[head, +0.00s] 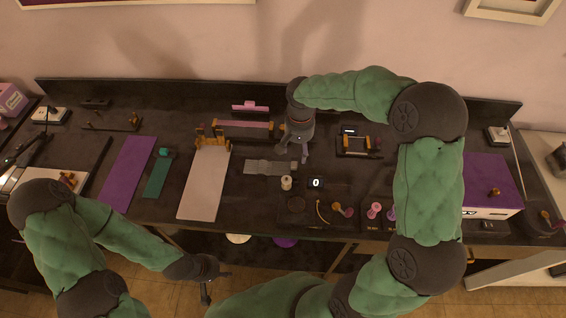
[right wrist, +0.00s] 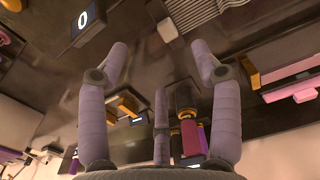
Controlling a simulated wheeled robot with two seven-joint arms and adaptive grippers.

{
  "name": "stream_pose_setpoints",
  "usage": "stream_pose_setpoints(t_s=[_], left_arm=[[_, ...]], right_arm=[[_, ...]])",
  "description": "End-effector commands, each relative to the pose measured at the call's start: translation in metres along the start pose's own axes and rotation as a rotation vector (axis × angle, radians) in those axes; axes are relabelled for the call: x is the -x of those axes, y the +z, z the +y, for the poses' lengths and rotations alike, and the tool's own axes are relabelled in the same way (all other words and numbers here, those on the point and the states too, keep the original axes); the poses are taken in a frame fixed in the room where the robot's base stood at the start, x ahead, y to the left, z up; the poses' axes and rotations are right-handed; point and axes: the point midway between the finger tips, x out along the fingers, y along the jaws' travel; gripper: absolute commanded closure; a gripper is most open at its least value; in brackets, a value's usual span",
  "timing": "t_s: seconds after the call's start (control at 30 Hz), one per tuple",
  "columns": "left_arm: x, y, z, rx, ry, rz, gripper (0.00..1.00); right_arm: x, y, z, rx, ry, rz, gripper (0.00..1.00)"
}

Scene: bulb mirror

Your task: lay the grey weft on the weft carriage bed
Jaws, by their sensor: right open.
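A flat grey ribbed strip, which looks like the grey weft (head: 270,167), lies on the dark bench just left of centre. It also shows at the top of the right wrist view (right wrist: 196,12). A dark frame with brass-coloured posts (head: 357,153) stands to its right; I cannot tell whether this is the weft carriage bed. My right gripper (head: 298,154) is open and empty, pointing down over the bench near the strip's right end. Its spread fingers (right wrist: 160,70) show in the right wrist view. My left gripper (head: 213,284) is open and empty, in front of the bench edge.
A white spool (head: 286,183) and a display reading 0 (head: 316,183) sit close to the strip. A loom-like frame (head: 213,136) with a pale panel (head: 205,184) stands left. A purple-topped box (head: 490,183) is at right. Several small parts lie along the front edge.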

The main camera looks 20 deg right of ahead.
Motion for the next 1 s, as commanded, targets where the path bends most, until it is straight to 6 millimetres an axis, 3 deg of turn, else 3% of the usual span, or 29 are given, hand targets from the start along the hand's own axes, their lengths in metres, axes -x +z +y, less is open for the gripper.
stream_pose_setpoints(t_s=[0.3, 0.57, 0.83, 1.0], left_arm=[[-0.011, 0.0, -0.004, 0.0, 0.0, 0.0, 0.6], [-0.014, 0.0, -0.005, 0.0, 0.0, 0.0, 0.6], [-0.024, -0.001, -0.009, 0.0, 0.0, 0.0, 0.6], [-0.025, -0.001, -0.009, 0.0, 0.0, 0.0, 0.6]], right_arm=[[-0.046, 0.0, 0.0, 0.002, 0.001, -0.003, 0.35], [-0.063, -0.003, 0.0, 0.0, 0.001, -0.003, 0.35], [-0.1, -0.008, -0.001, 0.001, 0.001, -0.003, 0.35], [-0.104, -0.008, -0.001, 0.001, 0.0, -0.001, 0.35]])
